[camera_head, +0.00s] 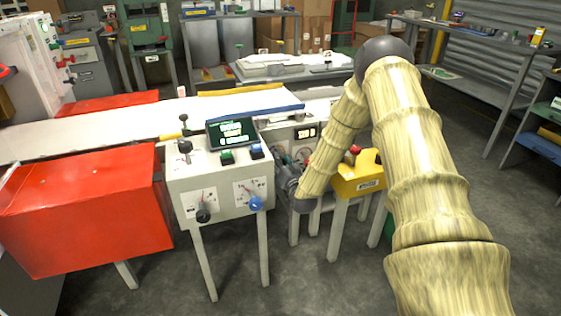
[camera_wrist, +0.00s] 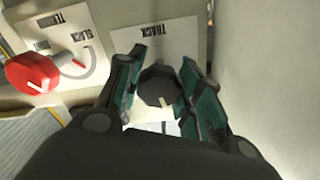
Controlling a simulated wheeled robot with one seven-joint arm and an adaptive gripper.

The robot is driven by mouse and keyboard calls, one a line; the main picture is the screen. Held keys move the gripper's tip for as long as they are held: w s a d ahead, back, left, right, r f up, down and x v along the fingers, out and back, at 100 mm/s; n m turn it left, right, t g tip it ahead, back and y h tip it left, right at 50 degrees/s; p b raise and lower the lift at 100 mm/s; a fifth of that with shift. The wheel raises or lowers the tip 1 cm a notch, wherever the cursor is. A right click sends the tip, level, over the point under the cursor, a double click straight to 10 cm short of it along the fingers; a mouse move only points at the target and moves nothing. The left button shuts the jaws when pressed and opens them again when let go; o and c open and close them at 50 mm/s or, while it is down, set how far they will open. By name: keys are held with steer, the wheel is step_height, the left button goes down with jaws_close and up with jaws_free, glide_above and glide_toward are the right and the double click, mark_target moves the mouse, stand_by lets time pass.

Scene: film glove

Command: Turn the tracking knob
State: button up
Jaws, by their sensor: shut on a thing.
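In the wrist view, a dark faceted knob (camera_wrist: 157,88) with a pale pointer mark sits on a white plate (camera_wrist: 168,42) whose label reads "TRACK", partly covered. My gripper (camera_wrist: 160,66) has its green-padded fingers on both sides of this knob and is shut on it. The tracking knob itself is hidden there by my gripper and arm.
A red knob (camera_wrist: 33,73) on a tension/slack plate is close to my gripper's left in the wrist view. The control box (camera_head: 222,180) carries a black knob (camera_head: 204,215) and a blue knob (camera_head: 256,203). A yellow box (camera_head: 357,180) stands right of my forearm.

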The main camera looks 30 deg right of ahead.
steer(key=shift+f+n, duration=0.1)
steer(key=shift+n, duration=0.8)
steer(key=shift+d, duration=0.1)
steer(key=o, duration=1)
steer(key=shift+o, duration=0.2)
steer(key=shift+s, duration=0.1)
steer(key=v, duration=1.2)
